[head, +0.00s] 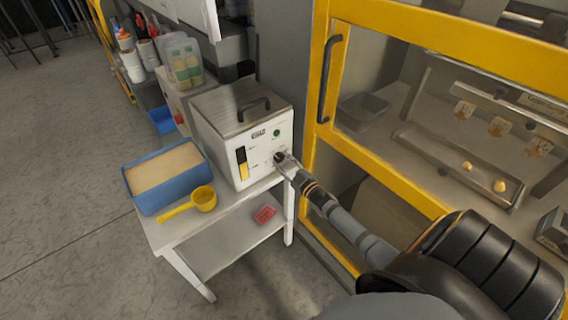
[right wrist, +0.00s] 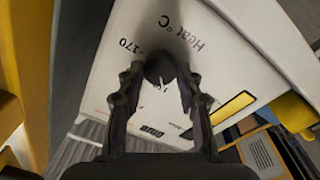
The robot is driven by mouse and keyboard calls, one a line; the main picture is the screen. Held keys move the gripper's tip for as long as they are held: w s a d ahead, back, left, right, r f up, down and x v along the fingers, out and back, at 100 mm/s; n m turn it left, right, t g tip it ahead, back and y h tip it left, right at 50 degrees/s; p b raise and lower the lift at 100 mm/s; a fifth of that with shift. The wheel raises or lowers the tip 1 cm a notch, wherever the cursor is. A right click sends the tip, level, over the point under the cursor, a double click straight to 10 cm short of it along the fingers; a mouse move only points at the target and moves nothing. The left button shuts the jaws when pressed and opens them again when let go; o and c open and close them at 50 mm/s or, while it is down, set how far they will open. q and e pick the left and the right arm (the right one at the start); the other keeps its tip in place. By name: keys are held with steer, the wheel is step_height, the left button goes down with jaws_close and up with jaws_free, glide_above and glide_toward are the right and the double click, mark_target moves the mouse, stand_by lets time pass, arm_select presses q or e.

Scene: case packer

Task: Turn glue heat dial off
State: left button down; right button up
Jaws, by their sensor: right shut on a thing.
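The glue unit (head: 240,130) is a white and grey box with a black handle on its lid, standing on a small white table. The glue heat dial (right wrist: 160,68) is a dark round knob with a pale pointer mark, on the white front panel printed "Heat °C" and "170". My right gripper (head: 281,158) reaches the panel's lower right; in the right wrist view its two fingers (right wrist: 160,75) are closed on both sides of the dial. In the head view the gripper mostly hides the dial. My left gripper is not in view.
A blue tray (head: 134,191) of tan granules and a yellow scoop (head: 203,198) sit left of the unit on the white table. A yellow-framed machine door (head: 319,75) with a dark handle stands close on the right. A red item (head: 265,214) lies on the lower shelf.

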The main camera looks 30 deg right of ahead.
steer(key=n, duration=0.5)
steer(key=shift+y, duration=0.3)
steer(key=n+b, duration=0.1)
steer(key=n, duration=0.4)
stand_by(0.4)
steer(key=o, duration=1.2)
steer(key=s, duration=0.4)
steer(key=s+d, duration=0.1)
steer(key=s, duration=0.7)
steer(key=shift+d+f, duration=0.2)
steer(key=shift+f, duration=0.1)
